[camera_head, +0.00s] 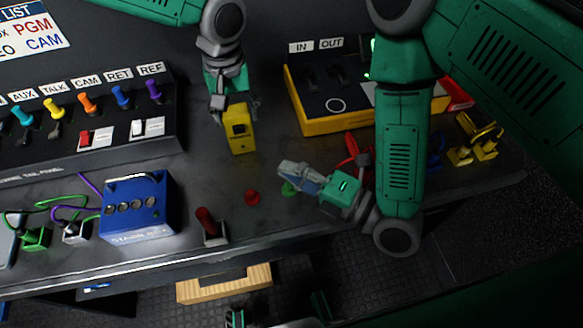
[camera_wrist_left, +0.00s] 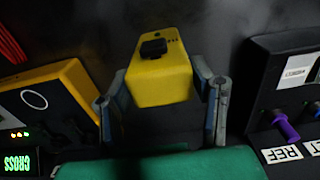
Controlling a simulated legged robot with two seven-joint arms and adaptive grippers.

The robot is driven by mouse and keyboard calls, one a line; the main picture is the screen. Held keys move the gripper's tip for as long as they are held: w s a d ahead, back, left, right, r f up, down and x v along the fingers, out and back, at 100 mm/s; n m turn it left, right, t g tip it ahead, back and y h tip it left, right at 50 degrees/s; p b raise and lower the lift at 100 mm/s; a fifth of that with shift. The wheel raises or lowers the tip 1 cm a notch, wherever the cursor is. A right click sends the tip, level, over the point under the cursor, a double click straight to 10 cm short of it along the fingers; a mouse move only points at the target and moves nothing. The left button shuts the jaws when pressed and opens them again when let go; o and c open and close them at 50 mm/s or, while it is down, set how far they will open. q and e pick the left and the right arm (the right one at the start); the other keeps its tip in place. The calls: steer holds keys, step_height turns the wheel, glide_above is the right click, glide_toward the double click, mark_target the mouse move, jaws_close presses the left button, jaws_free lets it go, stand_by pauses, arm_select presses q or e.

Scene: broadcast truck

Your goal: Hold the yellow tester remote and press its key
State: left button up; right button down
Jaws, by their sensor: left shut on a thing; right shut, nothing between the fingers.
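The yellow tester remote (camera_head: 239,131) is a small yellow block with a dark key on its face. My left gripper (camera_head: 234,108) is shut on it and holds it over the middle of the dark bench. In the left wrist view the remote (camera_wrist_left: 163,75) sits between the two fingers of my left gripper (camera_wrist_left: 163,92), and its black key (camera_wrist_left: 153,48) faces the camera, uncovered. My right gripper (camera_head: 290,172) is shut and empty, to the lower right of the remote and apart from it. Whether the remote touches the bench I cannot tell.
A labelled tail panel (camera_head: 90,137) with coloured plugs stands left. A yellow-framed box (camera_head: 325,125) marked IN and OUT stands right. A blue box (camera_head: 138,213), a red-topped switch (camera_head: 207,222), a red button (camera_head: 252,197) and a green button (camera_head: 288,188) are nearer the front edge.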

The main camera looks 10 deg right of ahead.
arm_select(q)
steer(key=shift+f, duration=0.15)
arm_select(e)
steer(key=shift+s+d, duration=0.2)
steer(key=shift+s, duration=0.05)
arm_select(q)
steer(key=o, duration=1.3)
steer(key=shift+o, duration=0.6)
steer(key=shift+w, duration=0.15)
arm_select(e)
steer(key=shift+w, duration=0.15)
arm_select(q)
step_height(320, 180, up, 12)
